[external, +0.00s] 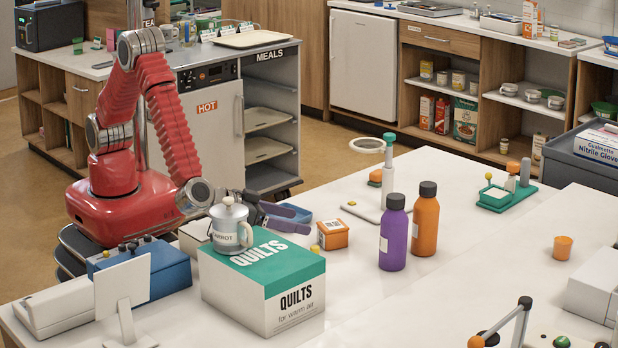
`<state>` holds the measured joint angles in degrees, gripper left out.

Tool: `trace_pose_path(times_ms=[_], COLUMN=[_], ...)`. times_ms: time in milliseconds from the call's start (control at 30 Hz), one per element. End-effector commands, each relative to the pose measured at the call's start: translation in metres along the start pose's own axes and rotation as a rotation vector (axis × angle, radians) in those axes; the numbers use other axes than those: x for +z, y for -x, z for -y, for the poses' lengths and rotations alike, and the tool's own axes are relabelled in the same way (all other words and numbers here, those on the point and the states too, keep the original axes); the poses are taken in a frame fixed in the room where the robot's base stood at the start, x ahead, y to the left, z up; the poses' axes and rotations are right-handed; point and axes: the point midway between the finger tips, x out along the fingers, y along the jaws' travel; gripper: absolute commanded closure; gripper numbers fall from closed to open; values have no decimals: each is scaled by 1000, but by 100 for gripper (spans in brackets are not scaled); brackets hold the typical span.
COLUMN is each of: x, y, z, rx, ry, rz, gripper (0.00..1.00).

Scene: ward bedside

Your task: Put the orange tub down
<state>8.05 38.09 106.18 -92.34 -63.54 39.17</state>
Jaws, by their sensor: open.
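The orange tub (333,235) is squarish, with a pale printed label on top. It appears to stand upright on the white table, just behind the right end of the QUILTS box. My gripper (308,224) reaches in from the left, low over the table. Its purple fingers are open, with their tips close to the tub's left side. I cannot tell whether they touch it. The QUILTS box and the mug on it hide part of my gripper.
The QUILTS box (264,293) carries a lidded mug (231,232) close to my wrist. A purple bottle (393,236) and an orange bottle (425,222) stand right of the tub. A small orange cup (562,247) stands farther right.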

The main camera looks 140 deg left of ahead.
Motion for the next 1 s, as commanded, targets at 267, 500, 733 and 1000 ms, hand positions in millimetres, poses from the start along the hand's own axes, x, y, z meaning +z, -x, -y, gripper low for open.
trace_pose_path(times_ms=[267, 500, 733, 1000], x=[-19, -62, -101, -130], y=[9, 44, 97, 168], z=[-15, -50, -71, -68], rx=[93, 337, 588, 837], ry=[25, 67, 66, -1], rz=[16, 66, 131, 216], gripper=[31, 31, 31, 31])
